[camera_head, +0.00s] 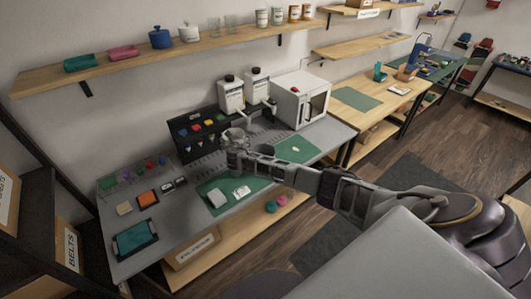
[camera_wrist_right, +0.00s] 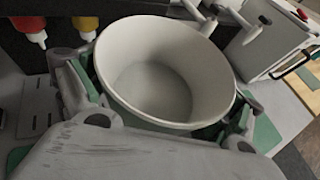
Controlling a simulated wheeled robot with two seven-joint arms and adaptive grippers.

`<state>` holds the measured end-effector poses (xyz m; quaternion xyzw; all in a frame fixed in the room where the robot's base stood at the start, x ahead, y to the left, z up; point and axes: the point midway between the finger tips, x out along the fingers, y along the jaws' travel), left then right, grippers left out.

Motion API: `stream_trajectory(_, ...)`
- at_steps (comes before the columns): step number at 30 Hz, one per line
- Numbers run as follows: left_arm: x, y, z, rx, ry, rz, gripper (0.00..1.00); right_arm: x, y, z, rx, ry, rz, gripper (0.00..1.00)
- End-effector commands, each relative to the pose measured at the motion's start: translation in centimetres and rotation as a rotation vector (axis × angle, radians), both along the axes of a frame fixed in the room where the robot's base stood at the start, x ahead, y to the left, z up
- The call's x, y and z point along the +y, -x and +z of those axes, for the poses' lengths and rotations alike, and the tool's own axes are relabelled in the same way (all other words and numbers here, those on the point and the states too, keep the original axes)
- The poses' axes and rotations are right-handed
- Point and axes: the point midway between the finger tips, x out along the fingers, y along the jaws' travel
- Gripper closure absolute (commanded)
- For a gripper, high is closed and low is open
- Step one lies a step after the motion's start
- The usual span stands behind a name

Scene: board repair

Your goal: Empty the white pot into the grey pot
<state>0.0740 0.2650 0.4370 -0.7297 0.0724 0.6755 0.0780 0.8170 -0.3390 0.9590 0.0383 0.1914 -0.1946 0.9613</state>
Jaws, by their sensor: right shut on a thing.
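My right gripper (camera_head: 235,145) is over the back of the grey bench. In the right wrist view its fingers (camera_wrist_right: 160,100) are shut on a round, off-white pot, which I take as the white pot (camera_wrist_right: 215,75). The pot is open at the top, and its inside looks bare and pale grey, with no loose contents visible. In the head view the pot is small and partly hidden by the gripper. I cannot pick out a separate grey pot in either view. My left gripper is not in view.
A black rack (camera_head: 188,145) with coloured bottles stands behind the gripper. White dispensers (camera_head: 232,95) and a white box-shaped machine (camera_head: 300,100) stand to its right. Green mats (camera_head: 297,149) lie on the bench. A teal tray (camera_head: 135,238) is at front left. A wall shelf (camera_head: 120,70) hangs above.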

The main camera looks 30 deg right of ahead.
Motion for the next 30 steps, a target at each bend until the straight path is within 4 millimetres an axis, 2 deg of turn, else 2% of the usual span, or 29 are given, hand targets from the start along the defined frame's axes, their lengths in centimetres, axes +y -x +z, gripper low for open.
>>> stream_trajectory(8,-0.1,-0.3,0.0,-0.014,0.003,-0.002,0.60,1.4,-0.6,0.3,-0.001,-0.001,0.081,0.38)
stream_trajectory(22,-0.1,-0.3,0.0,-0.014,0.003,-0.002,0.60,1.2,-0.5,0.2,-0.008,-0.011,0.083,0.38)
stream_trajectory(29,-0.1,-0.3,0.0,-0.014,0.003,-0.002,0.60,0.7,-0.2,0.0,-0.043,-0.079,0.082,0.38)
stream_trajectory(30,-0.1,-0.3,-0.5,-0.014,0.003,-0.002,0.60,0.6,-0.2,-0.2,-0.054,-0.097,0.082,0.38)
